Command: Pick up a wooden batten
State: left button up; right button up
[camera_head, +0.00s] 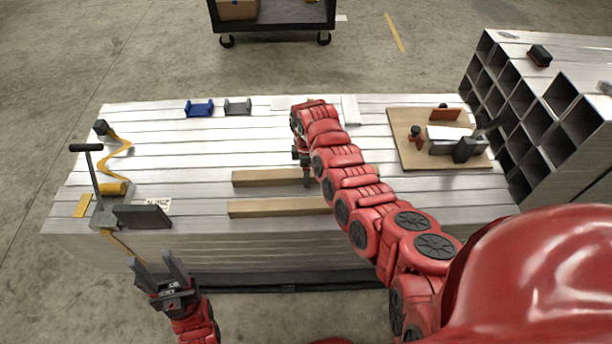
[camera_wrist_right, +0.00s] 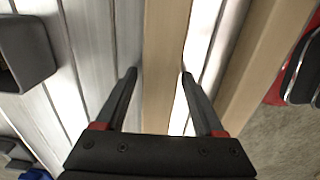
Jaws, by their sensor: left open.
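Two wooden battens lie side by side on the slatted aluminium top, a far batten (camera_head: 265,178) and a near batten (camera_head: 275,208). My right gripper (camera_head: 306,175) points down at the right part of the far batten. In the right wrist view, the fingers of the right gripper (camera_wrist_right: 160,76) are apart, with the far batten (camera_wrist_right: 164,50) running between them. A gap shows on the left side; the right finger is very close to the batten's edge. The near batten (camera_wrist_right: 262,60) lies to the right. My left gripper (camera_head: 160,272) is open and empty in front of the top's left front edge.
A clamp-like tool with a long lever (camera_head: 98,190) and a yellow strap (camera_head: 120,150) are at the left. Blue (camera_head: 199,108) and grey brackets (camera_head: 237,106) lie at the back. A wooden board (camera_head: 405,150) with tools is at the right, beside stacked square tubes (camera_head: 520,100).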

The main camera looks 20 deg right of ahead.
grip_shut()
jog(key=shift+r, duration=0.1)
dwell(0.3)
